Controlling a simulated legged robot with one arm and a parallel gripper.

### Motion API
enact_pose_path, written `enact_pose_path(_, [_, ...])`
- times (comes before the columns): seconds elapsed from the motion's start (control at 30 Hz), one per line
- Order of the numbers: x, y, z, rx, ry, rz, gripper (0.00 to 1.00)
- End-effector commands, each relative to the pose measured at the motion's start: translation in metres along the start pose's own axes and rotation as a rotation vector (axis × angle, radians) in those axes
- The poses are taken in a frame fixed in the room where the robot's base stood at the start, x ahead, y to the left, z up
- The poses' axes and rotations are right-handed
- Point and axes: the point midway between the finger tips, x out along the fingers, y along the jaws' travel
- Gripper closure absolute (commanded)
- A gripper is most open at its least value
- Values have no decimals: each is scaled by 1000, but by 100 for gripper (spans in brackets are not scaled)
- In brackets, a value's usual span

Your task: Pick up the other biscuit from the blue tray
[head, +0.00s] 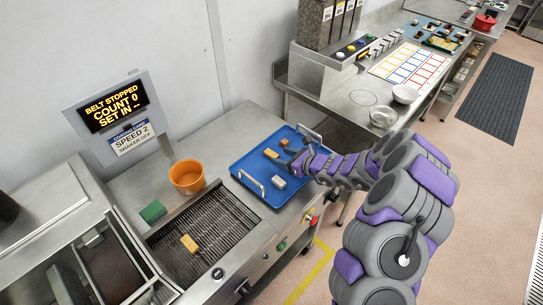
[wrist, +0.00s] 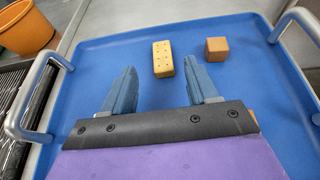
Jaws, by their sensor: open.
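A yellow biscuit with small holes (wrist: 163,58) lies flat on the blue tray (wrist: 90,68), beyond and between my fingertips in the wrist view. It also shows in the head view (head: 271,153). A brown cube (wrist: 217,49) sits to its right, apart from it; the head view shows it too (head: 284,142). My gripper (wrist: 160,72) is open and empty over the tray, its two blue-grey fingers on either side of the line to the biscuit. In the head view my gripper (head: 293,161) reaches in from the right. Another biscuit (head: 189,243) lies on the dark slatted belt.
The tray has metal handles at left (head: 250,183) and right (head: 310,133). An orange bowl (head: 187,177) and a green block (head: 153,211) stand by the belt (head: 215,222). A worktable (head: 345,97) stands beyond.

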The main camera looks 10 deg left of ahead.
Motion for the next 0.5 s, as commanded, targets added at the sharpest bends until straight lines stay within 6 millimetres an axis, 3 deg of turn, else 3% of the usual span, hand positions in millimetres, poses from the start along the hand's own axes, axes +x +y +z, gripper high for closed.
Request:
enact_pose_path(0.3, [39,-4,-7,-1,3,3,42])
enact_pose_path(0.5, [51,-4,-6,1,3,1,42])
